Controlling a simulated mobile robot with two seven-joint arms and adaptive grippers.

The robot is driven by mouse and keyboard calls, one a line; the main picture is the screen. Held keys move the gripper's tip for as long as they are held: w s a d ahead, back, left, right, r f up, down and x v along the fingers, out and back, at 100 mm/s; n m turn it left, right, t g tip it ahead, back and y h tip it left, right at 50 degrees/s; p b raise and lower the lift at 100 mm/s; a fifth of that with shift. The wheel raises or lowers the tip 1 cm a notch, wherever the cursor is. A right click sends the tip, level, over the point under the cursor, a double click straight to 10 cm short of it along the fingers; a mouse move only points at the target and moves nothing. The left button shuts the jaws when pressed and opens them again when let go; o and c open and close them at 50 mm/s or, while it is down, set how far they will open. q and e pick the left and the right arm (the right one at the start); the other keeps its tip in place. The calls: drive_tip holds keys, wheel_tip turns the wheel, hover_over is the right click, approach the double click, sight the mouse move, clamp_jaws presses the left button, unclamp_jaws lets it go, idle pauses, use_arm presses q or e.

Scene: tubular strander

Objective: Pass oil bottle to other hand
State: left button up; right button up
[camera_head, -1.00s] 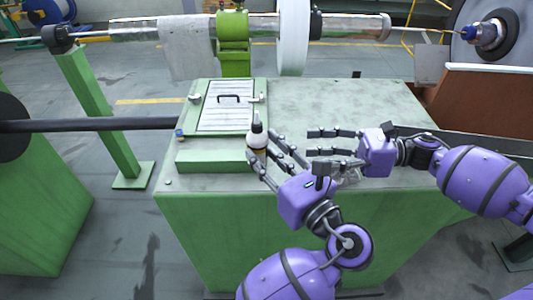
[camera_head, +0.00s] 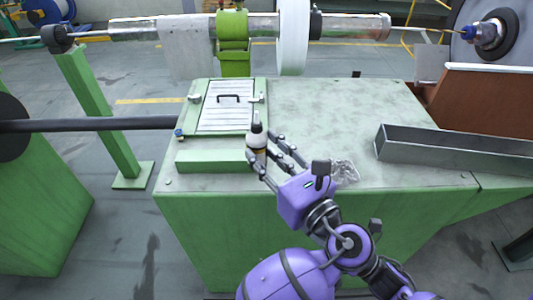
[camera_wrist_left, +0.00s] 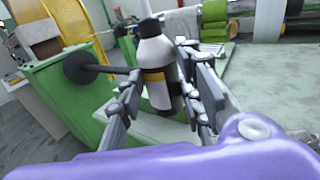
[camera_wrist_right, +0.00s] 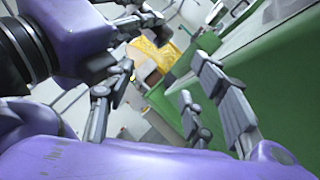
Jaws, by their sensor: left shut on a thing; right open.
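The oil bottle (camera_head: 257,138) is white with a dark cap and a dark and yellow label. It is upright at the front left of the green cabinet's top. My left gripper (camera_head: 268,160) is shut on it from the right side. In the left wrist view the bottle (camera_wrist_left: 158,65) stands between the left gripper's fingers (camera_wrist_left: 157,88); its lower part is partly hidden. I cannot tell whether its base touches the cabinet. My right gripper (camera_wrist_right: 155,90) shows in the right wrist view, open and empty, beside the green cabinet side. Its fingers do not show in the head view.
The cabinet top (camera_head: 340,115) is mostly clear. A long metal tray (camera_head: 450,152) lies at its right. A crumpled clear bag (camera_head: 345,172) lies behind my left wrist. A hatch with a black handle (camera_head: 228,100) and a green block (camera_head: 212,161) are near the bottle.

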drive_tip(key=a+m+t+h, duration=0.2)
drive_tip(key=a+m, duration=0.2)
drive_tip(key=s+d+f+m+h, duration=0.1)
drive_tip(key=d+f+m+h, duration=0.3)
drive_tip(key=f+m+h, duration=0.4)
drive_tip(key=s+d+f+m+h, duration=0.1)
drive_tip(key=d+f+m+h, duration=0.25)
drive_tip(key=f+m, duration=0.4)
drive_tip(key=s+d+f+m+g+h, duration=0.1)
drive_tip(key=s+d+f+m+g, duration=0.1)
drive_tip(key=s+f+m+g, duration=0.2)
drive_tip(key=s+d+f+m+g+h, duration=0.2)
drive_tip(key=s+f+m+g, duration=0.1)
drive_tip(key=s+f+m, duration=0.5)
drive_tip(key=s+m, duration=0.2)
drive_tip(key=s, duration=0.1)
drive_tip(key=shift+d+g, duration=0.3)
drive_tip(key=shift+g, duration=0.1)
